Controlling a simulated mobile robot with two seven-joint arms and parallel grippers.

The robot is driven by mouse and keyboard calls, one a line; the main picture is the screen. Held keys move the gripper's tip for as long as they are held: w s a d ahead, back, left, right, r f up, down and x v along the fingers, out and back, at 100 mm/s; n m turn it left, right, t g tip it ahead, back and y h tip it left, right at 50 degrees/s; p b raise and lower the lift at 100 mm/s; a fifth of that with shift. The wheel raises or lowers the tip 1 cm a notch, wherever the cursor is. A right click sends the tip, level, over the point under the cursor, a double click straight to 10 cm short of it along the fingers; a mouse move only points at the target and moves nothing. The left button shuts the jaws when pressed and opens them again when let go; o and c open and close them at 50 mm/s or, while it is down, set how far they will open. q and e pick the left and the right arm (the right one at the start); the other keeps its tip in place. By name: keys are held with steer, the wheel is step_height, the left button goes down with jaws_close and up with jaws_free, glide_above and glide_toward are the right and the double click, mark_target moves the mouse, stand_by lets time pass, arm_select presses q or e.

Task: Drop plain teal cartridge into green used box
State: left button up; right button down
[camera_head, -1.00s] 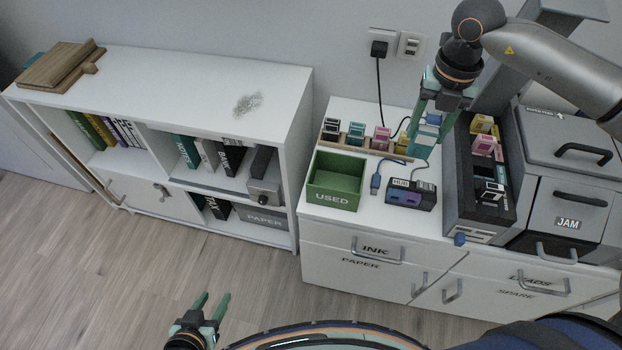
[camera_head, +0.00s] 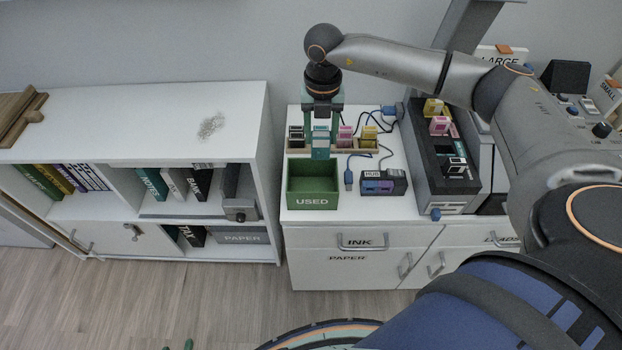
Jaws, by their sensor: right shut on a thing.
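My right gripper (camera_head: 320,150) hangs down from the arm at the upper middle and is shut on a teal cartridge (camera_head: 320,147). The cartridge is above the back edge of the green USED box (camera_head: 313,201), in front of the rack as seen here. The box is open at the top and stands at the left front of the white desk; its visible inside looks empty. The fingers hide part of the cartridge, so its marking cannot be read. Only the green fingertips of my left gripper (camera_head: 177,346) show at the bottom edge, apart and empty.
A rack behind holds black (camera_head: 296,136), pink (camera_head: 345,137) and yellow (camera_head: 369,137) cartridges; its teal place is partly hidden. A hub (camera_head: 383,183) with cables lies right of the box. The dark printer (camera_head: 437,165) holds yellow, pink and black cartridges.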

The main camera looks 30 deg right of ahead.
mark_target(320, 146)
step_height(320, 146, down, 4)
steer(key=b, duration=0.2)
steer(key=shift+f+b, duration=0.1)
steer(key=shift+b, duration=0.25)
steer(key=shift+c, duration=0.9)
jaws_free()
step_height(320, 146, up, 13)
steer(key=shift+f, duration=0.15)
